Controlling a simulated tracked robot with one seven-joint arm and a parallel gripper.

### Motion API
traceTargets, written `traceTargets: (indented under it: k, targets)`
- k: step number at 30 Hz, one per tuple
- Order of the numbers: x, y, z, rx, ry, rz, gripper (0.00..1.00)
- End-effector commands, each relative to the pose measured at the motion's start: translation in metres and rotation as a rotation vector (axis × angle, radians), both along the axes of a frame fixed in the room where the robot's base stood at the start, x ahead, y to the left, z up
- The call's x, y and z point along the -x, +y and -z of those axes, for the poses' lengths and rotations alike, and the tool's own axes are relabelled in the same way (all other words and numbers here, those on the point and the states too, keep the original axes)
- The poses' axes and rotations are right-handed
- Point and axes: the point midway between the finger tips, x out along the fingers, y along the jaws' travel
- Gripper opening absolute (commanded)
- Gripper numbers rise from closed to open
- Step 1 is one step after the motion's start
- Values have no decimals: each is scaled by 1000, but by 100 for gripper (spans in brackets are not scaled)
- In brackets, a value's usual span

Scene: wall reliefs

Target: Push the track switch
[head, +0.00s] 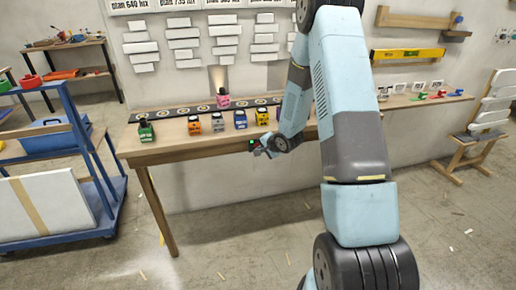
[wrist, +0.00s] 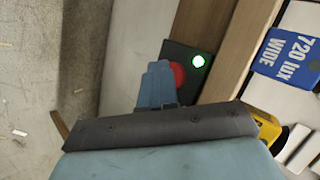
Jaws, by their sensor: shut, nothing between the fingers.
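The track switch (wrist: 179,54) is a dark box on the front edge of the wooden table. It has a red button (wrist: 179,75) and a lit green lamp (wrist: 198,61). In the head view the green lamp (head: 251,143) shows at the table's front edge. My gripper (wrist: 157,68) is shut and empty, with its blue fingertips in front of the button. They hide the button's left part; I cannot tell whether they touch it. In the head view my gripper (head: 259,150) is beside the switch, small and dark.
The table (head: 170,151) carries a dark track strip (head: 180,112) and several coloured blocks, including green (head: 146,130), orange (head: 194,125) and blue (head: 240,119). A blue block (wrist: 287,58) reads "720 lux WIDE" in the wrist view. A blue cart (head: 75,130) stands left. The floor in front is mostly open.

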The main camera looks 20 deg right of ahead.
Motion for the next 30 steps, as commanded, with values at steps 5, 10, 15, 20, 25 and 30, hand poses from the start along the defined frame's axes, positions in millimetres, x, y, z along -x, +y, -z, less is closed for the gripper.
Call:
traceTargets:
  k: [5, 10, 15, 20, 25, 30]
  targets:
    - [6, -1, 0, -1, 1, 1, 0]
    - [7, 0, 0, 0, 0, 0, 0]
    - [9, 0, 0, 0, 0, 0, 0]
    - [21, 0, 0, -2, 1, 1, 0]
    - [34, 0, 0, -1, 1, 1, 0]
    - [48, 0, 0, -1, 0, 1, 0]
